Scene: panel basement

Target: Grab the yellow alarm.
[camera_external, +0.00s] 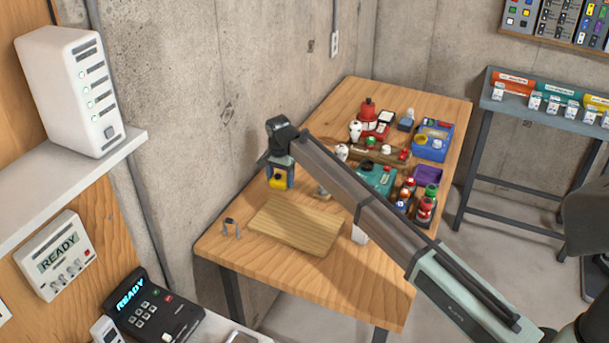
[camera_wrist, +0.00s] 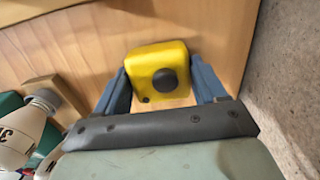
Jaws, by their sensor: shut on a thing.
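The yellow alarm (camera_external: 277,183) is a small yellow block at the left side of the wooden table (camera_external: 355,285). In the wrist view the alarm (camera_wrist: 158,72) shows a round dark knob on its face. My gripper (camera_external: 280,176) reaches down over it, with blue fingers. In the wrist view my gripper (camera_wrist: 160,88) has one finger on each side of the alarm and is shut on it. The alarm is close above the tabletop or on it; I cannot tell which.
Bottles (camera_external: 424,208), a teal box (camera_external: 376,178) and a blue bin (camera_external: 433,141) crowd the table's right and back. The concrete wall (camera_external: 240,100) is close behind.

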